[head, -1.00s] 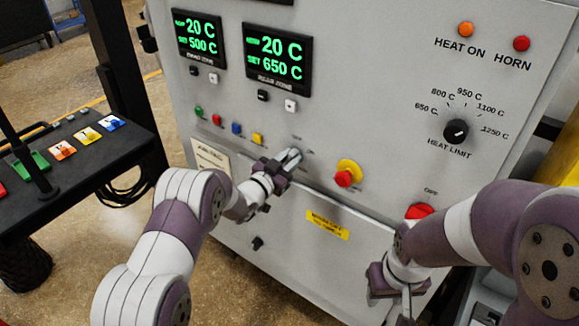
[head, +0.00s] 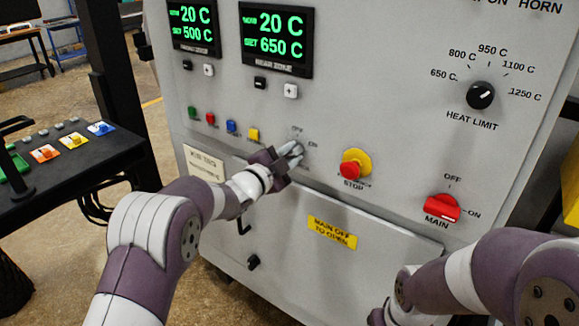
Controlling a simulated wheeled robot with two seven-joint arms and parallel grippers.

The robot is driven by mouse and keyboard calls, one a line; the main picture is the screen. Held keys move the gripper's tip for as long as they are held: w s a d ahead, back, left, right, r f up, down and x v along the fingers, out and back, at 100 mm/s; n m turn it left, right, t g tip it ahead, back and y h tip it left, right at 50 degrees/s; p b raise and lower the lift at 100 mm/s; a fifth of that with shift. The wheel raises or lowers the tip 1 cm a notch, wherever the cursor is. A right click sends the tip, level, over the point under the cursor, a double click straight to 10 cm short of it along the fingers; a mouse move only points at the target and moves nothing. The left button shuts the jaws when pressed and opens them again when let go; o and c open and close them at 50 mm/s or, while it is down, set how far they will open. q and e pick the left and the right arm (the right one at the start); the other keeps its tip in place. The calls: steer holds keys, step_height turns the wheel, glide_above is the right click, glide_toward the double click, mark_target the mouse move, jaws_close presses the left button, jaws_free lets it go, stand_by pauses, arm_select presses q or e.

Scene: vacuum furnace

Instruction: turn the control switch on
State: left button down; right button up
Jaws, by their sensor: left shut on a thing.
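The control switch is a small knob on the grey furnace panel, under a small OFF label with an ON label to its right. It is mostly hidden by my left gripper (head: 294,150), so its angle cannot be read. My left gripper reaches it from the lower left, its fingers shut on it against the panel. My right arm is at the lower right; its fingers are out of the picture.
A red emergency stop (head: 350,168) on a yellow collar sits just right of the switch. The red main switch (head: 443,208) lies roughly level, towards ON. A heat limit knob (head: 480,95) is above it. Several small coloured buttons are to the left. A dark console (head: 70,165) stands at left.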

arm_select(q)
steer(key=shift+m+b, duration=0.4)
steer(key=shift+b, duration=0.05)
steer(key=c, duration=1)
jaws_free()
steer(key=shift+s+d, duration=0.1)
steer(key=shift+s, duration=0.1)
steer(key=shift+s+a, duration=0.15)
steer(key=shift+a, duration=0.1)
steer(key=b+v, duration=0.2)
steer(key=v, duration=1)
steer(key=shift+b, duration=0.35)
